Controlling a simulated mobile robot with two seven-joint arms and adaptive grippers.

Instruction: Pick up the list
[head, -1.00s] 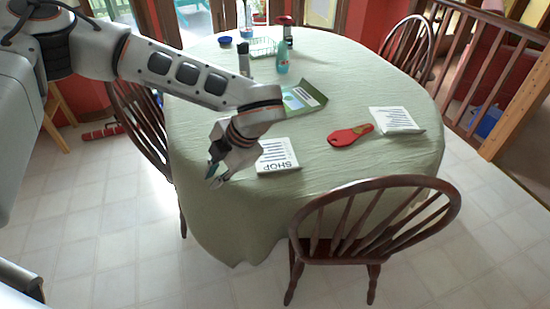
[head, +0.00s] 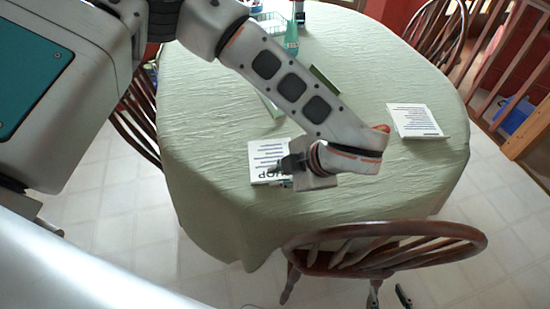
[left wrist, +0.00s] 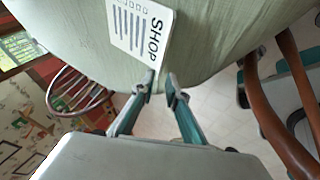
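A white list (head: 262,152) with dark lines and the word SHOP lies near the table's front left edge. In the left wrist view the list (left wrist: 138,28) has its SHOP end close to my fingertips. My left gripper (head: 284,183) is at the list's near edge, partly hidden by my wrist in the head view. In the left wrist view my left gripper (left wrist: 161,84) has its fingers apart, with nothing clearly between them. I cannot tell whether a finger touches the list. My right gripper (head: 388,297) shows only dark fingertips, apart, at the bottom of the head view.
Another white lined sheet (head: 413,121) lies on the right of the green-covered table (head: 370,195). A teal spray bottle (head: 291,42) stands at the back. A wooden chair (head: 385,240) stands at the front.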

